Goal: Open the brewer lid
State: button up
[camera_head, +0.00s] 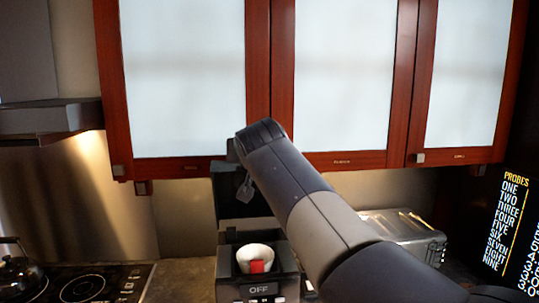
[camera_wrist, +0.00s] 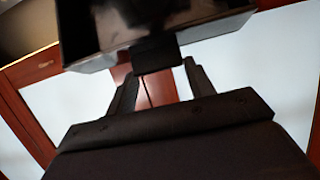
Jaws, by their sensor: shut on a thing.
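The brewer (camera_head: 259,290) is a black machine on the counter, with an OFF display on its front. A white cup with a red label (camera_head: 257,259) sits in its opening. A dark panel, apparently the brewer lid (camera_head: 230,205), stands raised behind the cup, partly hidden by my arm. In the wrist view the lid (camera_wrist: 100,30) is a dark, shiny-edged panel at the top. My gripper (camera_wrist: 160,72) has its fingers on both sides of a dark tab (camera_wrist: 155,54) on the lid's edge. In the head view my gripper (camera_head: 244,187) is beside the lid, mostly hidden.
Wall cabinets with pale doors (camera_head: 190,80) hang close above my wrist. A metal toaster-like appliance (camera_head: 405,230) stands right of the brewer. A stovetop (camera_head: 90,285) with a dark kettle (camera_head: 18,272) is at the left. A screen (camera_head: 510,230) is at the right.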

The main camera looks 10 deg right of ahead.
jog(key=shift+w+r+g+p, duration=0.25)
jog(key=shift+w+r+g, duration=0.1)
jog(key=shift+w, duration=0.25)
jog(key=shift+w+r+g+p, duration=0.2)
jog(key=shift+w+r+g, duration=0.1)
jog(key=shift+w, duration=0.25)
jog(key=o, duration=1.4)
jog(key=b+v, duration=0.3)
jog(key=v, duration=0.7)
jog(key=shift+s+r, duration=0.1)
jog(key=shift+s, duration=0.3)
jog(key=shift+w, duration=0.1)
